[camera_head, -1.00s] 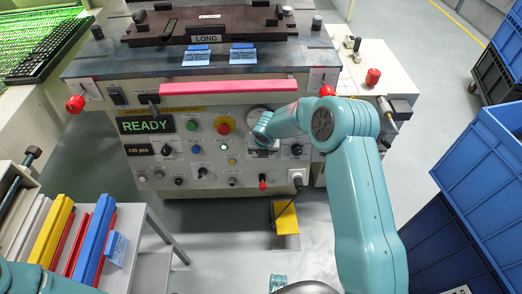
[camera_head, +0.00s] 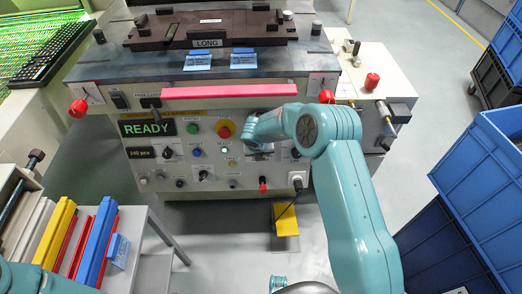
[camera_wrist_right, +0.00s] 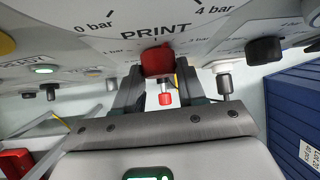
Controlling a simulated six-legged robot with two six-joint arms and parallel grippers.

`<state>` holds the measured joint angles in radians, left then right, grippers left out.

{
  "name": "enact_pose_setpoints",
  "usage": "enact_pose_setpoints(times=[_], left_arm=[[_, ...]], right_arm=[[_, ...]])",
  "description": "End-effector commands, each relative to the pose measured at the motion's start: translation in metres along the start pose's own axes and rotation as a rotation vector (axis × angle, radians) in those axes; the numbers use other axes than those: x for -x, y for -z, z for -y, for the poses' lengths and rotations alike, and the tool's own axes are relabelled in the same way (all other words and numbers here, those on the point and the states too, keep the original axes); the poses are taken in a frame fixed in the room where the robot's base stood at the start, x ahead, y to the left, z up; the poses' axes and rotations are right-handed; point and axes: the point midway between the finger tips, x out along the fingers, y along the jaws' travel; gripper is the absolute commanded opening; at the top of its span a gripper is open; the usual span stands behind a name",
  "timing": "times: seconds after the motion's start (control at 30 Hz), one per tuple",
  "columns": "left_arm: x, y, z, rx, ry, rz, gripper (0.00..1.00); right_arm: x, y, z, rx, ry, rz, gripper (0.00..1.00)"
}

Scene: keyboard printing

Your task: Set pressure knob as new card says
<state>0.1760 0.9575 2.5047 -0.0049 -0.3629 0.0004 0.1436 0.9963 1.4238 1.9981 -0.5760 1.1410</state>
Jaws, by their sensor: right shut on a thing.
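In the right wrist view, my right gripper (camera_wrist_right: 159,72) is shut on a red knob (camera_wrist_right: 157,60), one finger on each side. The knob sits on the pale machine panel, under the word PRINT and a scale marked 0 bar on the left and 4 bar on the right. I cannot read the knob's exact setting. In the head view my right forearm (camera_head: 340,185) reaches the panel and hides the knob. Two blue cards, a left one (camera_head: 198,61) and a right one (camera_head: 243,60), stand on the machine top; their text is too small to read. My left gripper is out of view.
The panel has several other knobs and buttons, among them a red emergency button (camera_head: 224,129) and a green READY display (camera_head: 147,128). A pink bar (camera_head: 228,91) runs above. Coloured bars and another blue card (camera_head: 119,250) stand left. Blue crates (camera_head: 480,170) stand right.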

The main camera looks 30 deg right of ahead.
Motion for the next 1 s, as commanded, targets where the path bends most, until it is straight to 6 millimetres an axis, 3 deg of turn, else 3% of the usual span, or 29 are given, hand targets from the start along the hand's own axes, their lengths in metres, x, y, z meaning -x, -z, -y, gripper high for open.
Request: enact_pose_setpoints(times=[0.5,1.0], left_arm=[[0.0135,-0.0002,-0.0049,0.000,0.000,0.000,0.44],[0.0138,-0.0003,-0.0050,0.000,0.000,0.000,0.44]], right_arm=[[-0.0001,0.0000,-0.0047,0.206,0.241,0.001,0.10],[-0.0003,0.0000,-0.0050,0.247,0.287,0.001,0.10]])
